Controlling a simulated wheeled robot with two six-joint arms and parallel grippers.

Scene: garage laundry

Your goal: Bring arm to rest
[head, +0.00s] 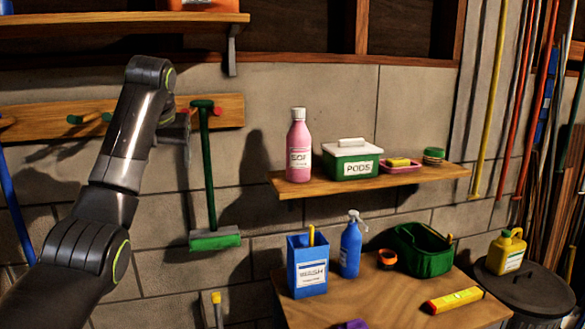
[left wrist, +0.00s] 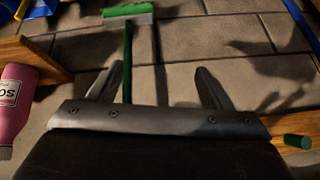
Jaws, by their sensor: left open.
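My left arm comes in from the left in the head view, bent at a high elbow, with the left gripper (head: 186,140) hanging in front of the wall, just left of the green brush. In the left wrist view the two fingers of my left gripper (left wrist: 158,85) are spread apart with nothing held. A green brush (head: 209,170) hangs from the wooden peg rail (head: 228,110), head down. Its handle also shows in the left wrist view (left wrist: 127,50), beyond the gap between the fingers; I cannot tell how far. My right gripper is in neither view.
A wall shelf (head: 440,175) holds a pink bottle (head: 299,150), a pods box (head: 350,162) and small items. Below, a wooden table (head: 385,305) holds a blue box (head: 307,268), a spray bottle (head: 351,247) and a green basket (head: 423,255). An upper shelf (head: 120,22) overhangs the arm.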

